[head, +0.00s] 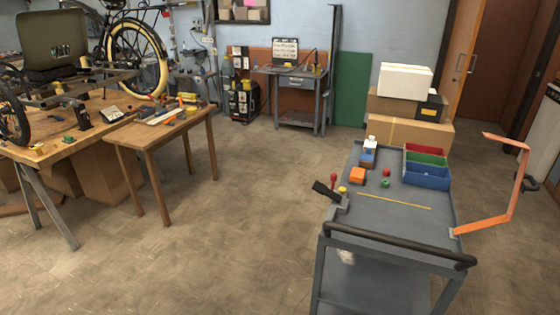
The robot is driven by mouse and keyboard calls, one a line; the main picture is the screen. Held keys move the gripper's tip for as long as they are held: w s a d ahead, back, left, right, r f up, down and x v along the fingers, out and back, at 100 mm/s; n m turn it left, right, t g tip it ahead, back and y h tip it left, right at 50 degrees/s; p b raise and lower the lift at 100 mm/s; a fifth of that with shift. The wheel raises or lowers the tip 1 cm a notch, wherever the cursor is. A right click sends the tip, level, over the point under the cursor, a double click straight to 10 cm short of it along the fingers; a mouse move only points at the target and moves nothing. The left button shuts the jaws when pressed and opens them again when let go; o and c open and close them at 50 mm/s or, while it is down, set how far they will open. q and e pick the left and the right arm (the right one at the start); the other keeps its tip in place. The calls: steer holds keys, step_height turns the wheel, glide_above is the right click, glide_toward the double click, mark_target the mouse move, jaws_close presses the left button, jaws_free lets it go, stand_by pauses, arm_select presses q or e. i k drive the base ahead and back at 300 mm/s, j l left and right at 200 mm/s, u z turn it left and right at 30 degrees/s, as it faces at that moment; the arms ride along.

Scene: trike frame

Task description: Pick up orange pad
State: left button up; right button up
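An orange block-like piece (357,175), which looks like the orange pad, lies on the top of the grey cart (390,212), left of the middle. Close to it are a small red piece (386,172), a small green piece (385,184) and a blue piece with a white top (369,153). Neither of my grippers is in view.
Red, green and blue bins (428,177) stand at the cart's right. An orange bent bar (512,200) sticks out right of the cart. A dark handle (395,246) crosses the near end. A wooden table (150,135) with tools stands left; floor between is clear.

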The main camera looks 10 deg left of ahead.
mark_target(357, 176)
steer(key=i+j+u, duration=0.3)
steer(key=u, duration=0.15)
steer(key=i+j+u, duration=0.2)
steer(key=i+u, duration=0.55)
steer(key=u, duration=0.2)
steer(key=i+z, duration=0.2)
steer(key=i, duration=0.2)
steer(key=i+j+z, duration=0.2)
steer(key=i, duration=0.2)
steer(key=i+j+z, duration=0.2)
steer(key=i, duration=0.2)
steer(key=i+l+z, duration=0.1)
steer(key=z, duration=0.35)
steer(key=i+z, duration=0.3)
steer(key=z, duration=0.2)
steer(key=i+z, duration=0.2)
steer(key=z, duration=0.25)
steer(key=i+j+z, duration=0.15)
steer(key=z, duration=0.3)
